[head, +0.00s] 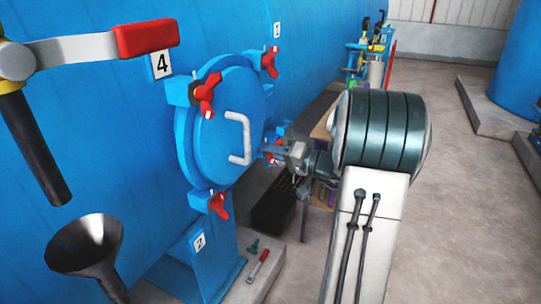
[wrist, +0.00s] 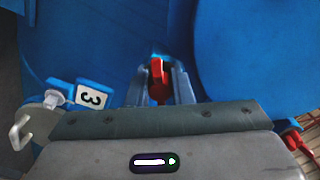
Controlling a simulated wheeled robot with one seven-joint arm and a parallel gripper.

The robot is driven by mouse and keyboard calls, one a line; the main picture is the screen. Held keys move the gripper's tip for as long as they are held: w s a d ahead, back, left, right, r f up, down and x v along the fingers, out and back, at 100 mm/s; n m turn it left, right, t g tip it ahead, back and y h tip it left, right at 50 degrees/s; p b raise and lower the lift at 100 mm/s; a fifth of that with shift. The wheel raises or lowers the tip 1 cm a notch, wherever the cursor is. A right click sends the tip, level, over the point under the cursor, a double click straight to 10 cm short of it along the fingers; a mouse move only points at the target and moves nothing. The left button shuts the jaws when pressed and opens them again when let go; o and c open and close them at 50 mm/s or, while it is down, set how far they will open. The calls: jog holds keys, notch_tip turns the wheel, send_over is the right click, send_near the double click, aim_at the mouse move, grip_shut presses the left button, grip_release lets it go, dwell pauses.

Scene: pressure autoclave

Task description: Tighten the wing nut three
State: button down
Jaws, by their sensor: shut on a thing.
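The red wing nut three (wrist: 157,78) sits between the two fingers of my gripper (wrist: 158,92) in the wrist view, close to the number 3 label (wrist: 91,95). My gripper is shut on it. In the head view my gripper (head: 275,152) reaches the right side of the round blue autoclave door (head: 222,135). The wing nut shows there only as a small bit of red, mostly hidden by my gripper. The door lies against its flange and carries a white handle (head: 240,138).
Other red wing nuts sit at the door's upper left (head: 206,93), top right (head: 270,61) and bottom (head: 219,205). A lever with a red grip (head: 146,38) and a metal funnel (head: 88,244) stand at the left. Small tools lie on the plinth below.

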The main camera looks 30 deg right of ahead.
jog(key=m, duration=0.5)
jog(key=shift+r+m, duration=0.1)
jog(key=shift+m, duration=0.2)
jog(key=m+p, duration=0.1)
jog(key=m, duration=0.1)
jog(key=m+p, duration=0.1)
jog(key=m, duration=0.1)
jog(key=m+p, duration=0.1)
jog(key=m, duration=0.1)
jog(key=shift+r, duration=0.25)
jog(key=m+p, duration=0.4)
jog(key=m, duration=0.2)
jog(key=shift+d+r+m+p, duration=0.1)
jog(key=shift+m+p, duration=0.3)
jog(key=m+p, duration=0.3)
jog(key=m, duration=0.1)
jog(key=shift+w+p, duration=0.1)
jog(key=shift+p, duration=0.3)
jog(key=shift+m+p, duration=0.75)
jog(key=shift+m, duration=0.15)
jog(key=shift+f, duration=0.2)
jog(key=c, duration=1.3)
grip_release()
